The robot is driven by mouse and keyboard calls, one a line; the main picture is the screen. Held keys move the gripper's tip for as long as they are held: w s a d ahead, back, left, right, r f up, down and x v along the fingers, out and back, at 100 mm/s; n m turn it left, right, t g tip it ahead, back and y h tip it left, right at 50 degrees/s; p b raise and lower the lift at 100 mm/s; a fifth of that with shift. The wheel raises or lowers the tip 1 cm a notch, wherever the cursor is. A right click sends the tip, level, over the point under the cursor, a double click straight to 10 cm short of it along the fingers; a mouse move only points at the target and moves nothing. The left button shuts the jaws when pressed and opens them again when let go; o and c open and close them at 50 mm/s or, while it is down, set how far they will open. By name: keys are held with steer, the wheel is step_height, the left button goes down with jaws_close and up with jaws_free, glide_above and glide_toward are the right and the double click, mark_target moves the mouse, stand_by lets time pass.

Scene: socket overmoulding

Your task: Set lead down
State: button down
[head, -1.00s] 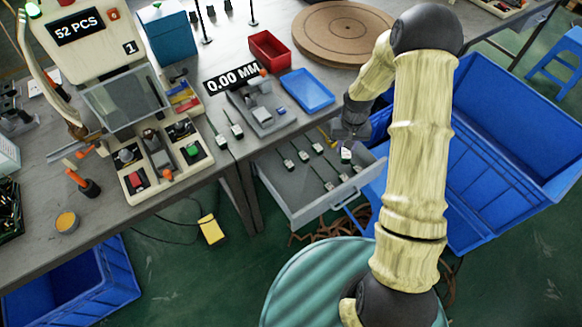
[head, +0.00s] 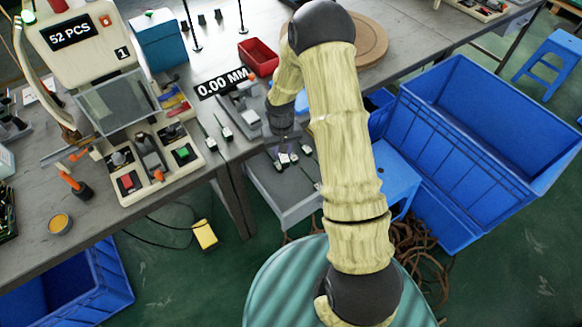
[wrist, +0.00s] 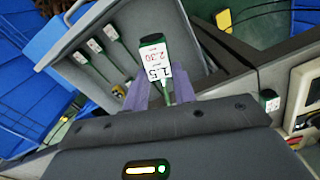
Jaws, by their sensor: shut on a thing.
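My gripper (wrist: 160,90) is shut on a lead (wrist: 154,58), whose green end with a white label reading 1.5 and 2.30 sticks out past the purple fingertips in the wrist view. In the head view my gripper (head: 283,145) is over the table-side part of the open grey drawer (head: 285,207), partly hidden by my arm. Several other leads (wrist: 92,46) lie side by side in the drawer. I cannot tell how high the held lead is above the drawer or table edge.
Two leads (head: 222,130) lie on the grey table (head: 215,165) beside the press with the 52 PCS display (head: 75,32). A gauge with a 0.00 MM display (head: 222,84) and a red bin (head: 259,54) stand behind. Large blue crates (head: 470,150) are at right.

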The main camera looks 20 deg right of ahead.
mark_target(283, 158)
steer(key=shift+f+b, duration=0.15)
steer(key=shift+b, duration=0.15)
steer(key=f+b, duration=0.1)
steer(key=b, duration=0.3)
steer(key=shift+s+a+f+n, duration=0.1)
steer(key=shift+s+f+n, duration=0.2)
steer(key=shift+s+f, duration=0.1)
steer(key=s+f+b, duration=0.1)
steer(key=b, duration=0.3)
steer(key=shift+n, duration=0.4)
steer(key=s+b, duration=0.1)
steer(key=b, duration=0.2)
steer(key=s+f+n+b, duration=0.1)
steer(key=b, duration=0.2)
steer(key=s+f+n+b, duration=0.1)
steer(key=s+b, duration=0.1)
steer(key=b, duration=0.1)
steer(key=shift+a+f+b, duration=0.25)
steer(key=shift+b, duration=0.1)
step_height(283, 158, down, 14)
steer(key=b, duration=0.3)
steer(key=shift+f, duration=0.1)
